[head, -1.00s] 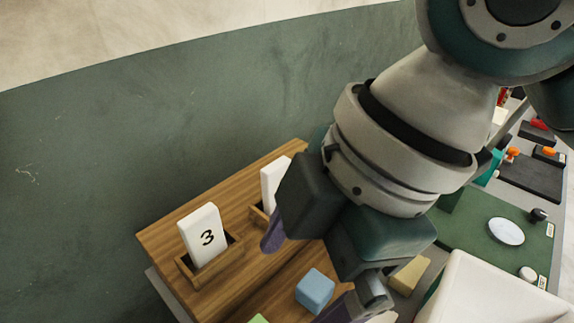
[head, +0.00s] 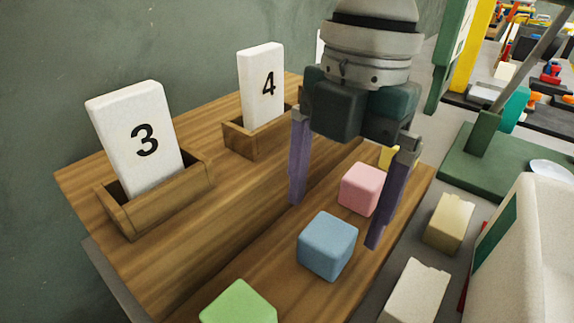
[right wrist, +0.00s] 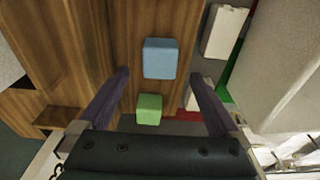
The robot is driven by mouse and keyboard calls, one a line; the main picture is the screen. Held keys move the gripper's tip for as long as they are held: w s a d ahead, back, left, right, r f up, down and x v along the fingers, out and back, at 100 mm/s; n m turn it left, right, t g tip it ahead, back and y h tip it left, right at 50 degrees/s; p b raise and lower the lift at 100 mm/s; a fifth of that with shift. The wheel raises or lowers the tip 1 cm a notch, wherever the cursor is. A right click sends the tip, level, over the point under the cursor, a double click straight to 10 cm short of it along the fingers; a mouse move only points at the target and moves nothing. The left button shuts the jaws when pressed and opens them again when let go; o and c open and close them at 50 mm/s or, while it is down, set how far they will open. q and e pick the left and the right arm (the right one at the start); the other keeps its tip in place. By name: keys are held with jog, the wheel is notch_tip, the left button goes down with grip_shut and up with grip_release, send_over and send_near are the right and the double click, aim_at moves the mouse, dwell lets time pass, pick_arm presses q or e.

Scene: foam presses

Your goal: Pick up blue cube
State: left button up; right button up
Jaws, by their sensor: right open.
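The blue cube (head: 327,246) sits on the lower step of a wooden stand, between a pink cube (head: 362,188) and a green cube (head: 239,303). My right gripper (head: 333,222) is open and empty, its purple fingers pointing down above the step, close to the blue and pink cubes. In the right wrist view the blue cube (right wrist: 160,59) lies ahead of the spread fingers (right wrist: 160,88), with the green cube (right wrist: 149,109) nearer, between them. My left gripper is not in view.
Number cards 3 (head: 140,140) and 4 (head: 262,88) stand in wooden holders on the upper step. Cream blocks (head: 449,222) lie right of the stand, beside a large white object (head: 530,255). A yellow piece (head: 389,157) shows behind the pink cube.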

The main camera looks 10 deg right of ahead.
aim_at(329, 231)
notch_tip(329, 231, down, 5)
dwell(0.3)
jog(key=c, duration=1.4)
jog(key=shift+r, duration=0.15)
